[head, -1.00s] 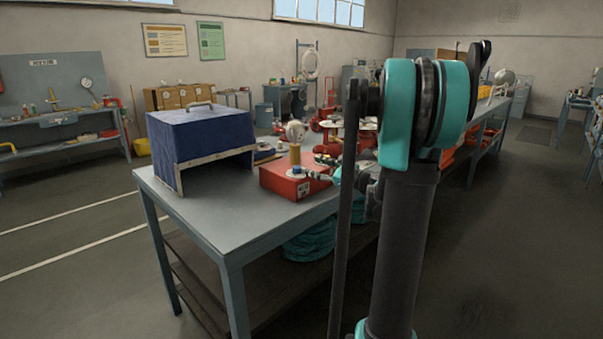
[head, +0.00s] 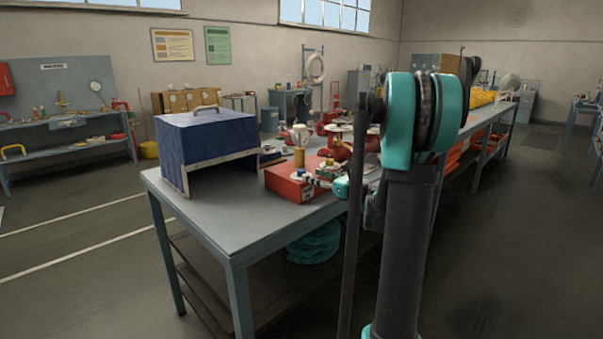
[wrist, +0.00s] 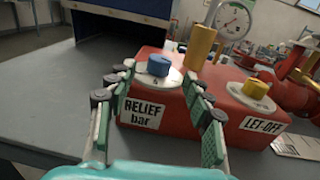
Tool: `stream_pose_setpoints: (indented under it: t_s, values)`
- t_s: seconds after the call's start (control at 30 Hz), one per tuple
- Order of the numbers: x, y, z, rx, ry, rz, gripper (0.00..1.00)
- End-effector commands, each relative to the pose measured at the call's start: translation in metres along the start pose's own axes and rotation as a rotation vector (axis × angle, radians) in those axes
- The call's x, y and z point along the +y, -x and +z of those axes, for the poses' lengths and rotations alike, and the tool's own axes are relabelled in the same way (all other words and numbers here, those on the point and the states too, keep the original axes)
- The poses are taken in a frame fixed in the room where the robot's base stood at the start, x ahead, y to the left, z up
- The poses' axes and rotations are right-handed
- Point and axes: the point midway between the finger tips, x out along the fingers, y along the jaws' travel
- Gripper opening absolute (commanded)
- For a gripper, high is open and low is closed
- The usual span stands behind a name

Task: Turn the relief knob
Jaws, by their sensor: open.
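The relief knob (wrist: 158,65) is a blue knob on a white dial, on top of a red box (wrist: 150,90). A white label reading "RELIEF bar" (wrist: 141,113) is on the box's front face. My gripper (wrist: 158,76) is open, with one finger on the left and one on the right of the dial in the wrist view. A gap shows between each finger and the blue knob; I cannot tell the exact height of the tips. In the head view my gripper (head: 318,182) is at the right side of the red box (head: 288,186), partly hidden by my arm.
A yellow let-off knob (wrist: 257,88) sits right of the relief knob. A brass post (wrist: 199,47) and gauge (wrist: 232,20) stand behind. A blue hood (head: 205,145) stands left on the bench (head: 215,215). The bench's front left is clear.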

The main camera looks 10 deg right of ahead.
Motion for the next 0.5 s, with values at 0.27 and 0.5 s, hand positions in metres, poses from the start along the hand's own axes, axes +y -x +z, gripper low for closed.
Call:
stream_pose_setpoints:
  t_s: [0.27,0.5]
  values:
    - [0.001,-0.049,0.0,0.0,0.0,0.002,0.51]
    - [0.0,-0.066,0.0,0.0,0.0,0.0,0.51]
